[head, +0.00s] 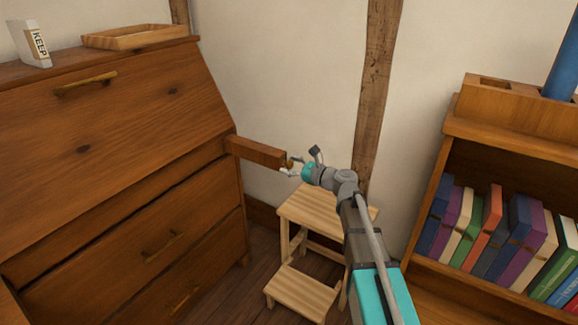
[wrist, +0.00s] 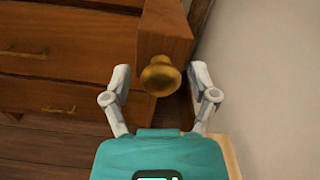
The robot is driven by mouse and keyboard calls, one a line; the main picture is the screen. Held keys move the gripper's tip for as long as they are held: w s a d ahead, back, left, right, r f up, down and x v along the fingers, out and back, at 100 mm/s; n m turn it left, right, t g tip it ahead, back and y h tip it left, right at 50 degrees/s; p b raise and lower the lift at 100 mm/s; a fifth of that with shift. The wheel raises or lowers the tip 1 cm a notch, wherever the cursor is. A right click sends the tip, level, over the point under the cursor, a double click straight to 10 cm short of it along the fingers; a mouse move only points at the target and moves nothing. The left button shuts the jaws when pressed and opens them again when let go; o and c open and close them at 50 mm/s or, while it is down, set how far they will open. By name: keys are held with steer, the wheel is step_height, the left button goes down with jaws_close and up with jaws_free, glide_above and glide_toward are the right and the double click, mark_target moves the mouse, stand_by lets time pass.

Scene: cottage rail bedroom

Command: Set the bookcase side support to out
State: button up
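The side support is a wooden bar (head: 255,152) that sticks out from the right front edge of the slant-front wooden desk (head: 110,165). The bar (wrist: 164,38) also shows end-on in the wrist view. A round brass knob (wrist: 160,76) sits on its end. My gripper (head: 294,167) is at the bar's end. In the wrist view my gripper (wrist: 160,78) is open, with one finger on each side of the knob and a visible gap on both sides. The slanted desk front is closed. How far the bar extends inside the desk is hidden.
A light wooden step stool (head: 325,212) stands below my gripper. A bookshelf (head: 455,130) with several books is at the right. A tray (head: 140,37) and a KEEP carton (head: 30,45) sit on the desk top. The pale wall (head: 270,70) is close behind.

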steer(key=shift+d, duration=0.1)
stand_by(0.3)
steer(key=v, duration=1.2)
stand_by(0.4)
